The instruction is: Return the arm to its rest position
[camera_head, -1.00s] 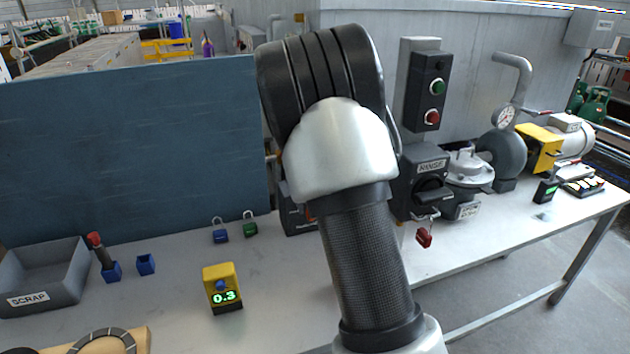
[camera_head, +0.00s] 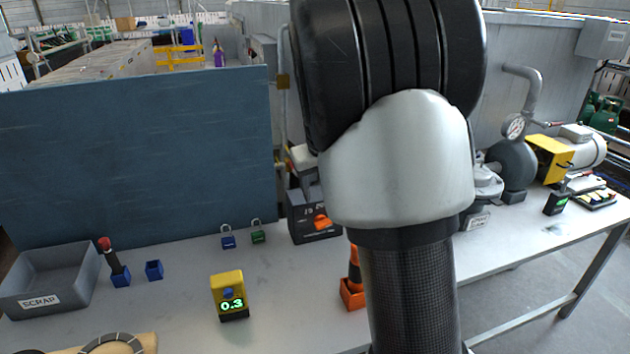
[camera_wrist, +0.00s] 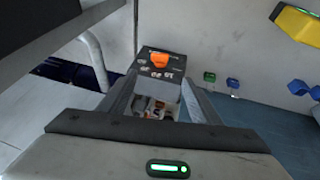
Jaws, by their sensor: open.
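My gripper (camera_wrist: 160,92) is open in the wrist view, its two grey fingers apart with nothing visibly held between them. Past the fingertips stands a dark grey box with an orange knob (camera_wrist: 162,60); it also shows in the head view (camera_head: 318,237) on the bench, left of my arm. In the head view my raised arm fills the centre right and hides most of my gripper; only a pale and grey part shows at the arm's left edge, above the dark box.
The bench holds a grey SCRAP bin (camera_head: 50,283), a yellow 0.3 meter (camera_head: 228,296), a blue padlock (camera_head: 228,238), a green padlock (camera_head: 258,233) and an orange stand (camera_head: 352,292) close beside my arm. A round pump (camera_head: 512,168) stands right. A blue panel (camera_head: 135,155) rises behind.

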